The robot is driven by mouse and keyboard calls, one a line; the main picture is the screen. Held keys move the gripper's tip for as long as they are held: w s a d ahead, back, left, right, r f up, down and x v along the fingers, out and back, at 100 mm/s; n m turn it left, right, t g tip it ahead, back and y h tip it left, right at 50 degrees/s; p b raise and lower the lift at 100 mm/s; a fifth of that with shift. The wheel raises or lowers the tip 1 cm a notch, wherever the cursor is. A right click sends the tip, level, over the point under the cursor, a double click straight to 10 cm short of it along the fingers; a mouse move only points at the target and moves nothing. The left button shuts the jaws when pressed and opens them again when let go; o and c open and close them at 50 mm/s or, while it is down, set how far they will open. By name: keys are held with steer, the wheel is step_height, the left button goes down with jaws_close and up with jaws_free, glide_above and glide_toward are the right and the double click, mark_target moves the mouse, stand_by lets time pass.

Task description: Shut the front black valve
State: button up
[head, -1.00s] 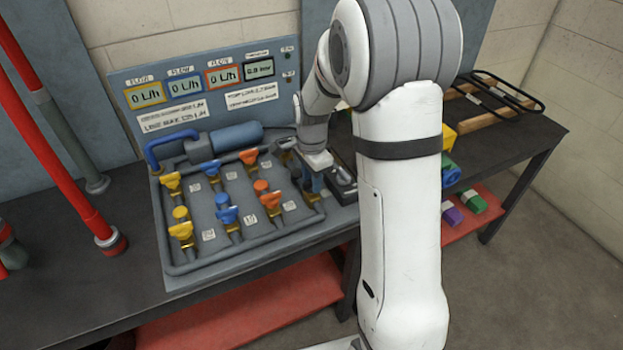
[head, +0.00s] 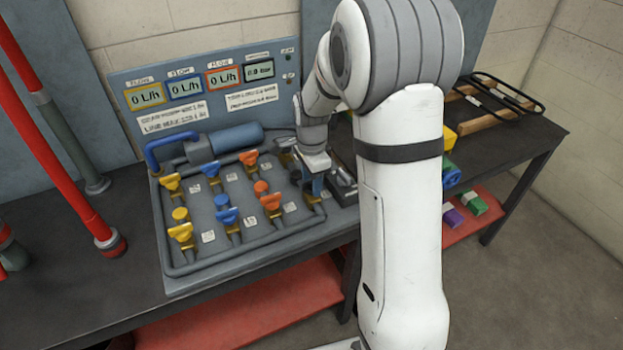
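The valve panel (head: 200,262) lies on the dark bench with rows of yellow, blue and orange valves. My gripper (head: 313,188) points down over the panel's right end, right of the front orange valve (head: 271,203). The front black valve is not clearly visible; my gripper covers the spot at the right end of the front row. A brass fitting (head: 312,197) shows just under my gripper. I cannot tell whether the fingers are open or shut, or whether they touch a valve. A dark handle at the back right (head: 285,144) seems to be another black valve.
The display board (head: 207,88) behind reads 0 L/h on three displays; the fourth is too small to read surely. A blue cylinder (head: 236,137) lies along the panel's back. Red pipes (head: 60,160) stand at the left.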

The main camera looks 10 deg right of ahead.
steer(key=shift+o, duration=0.6)
step_height(320, 180, up, 8)
steer(key=shift+f, duration=0.1)
stand_by(0.3)
steer(key=shift+s, duration=0.15)
steer(key=s+r+n+t, duration=0.1)
steer(key=s+r+n, duration=0.1)
steer(key=s+n, duration=0.6)
steer(key=s+r+n+t, duration=0.1)
steer(key=s+n, duration=0.6)
steer(key=s, duration=0.7)
steer(key=shift+s+r+n+t, duration=0.2)
steer(key=shift+r+n+t, duration=0.15)
steer(key=shift+r, duration=0.45)
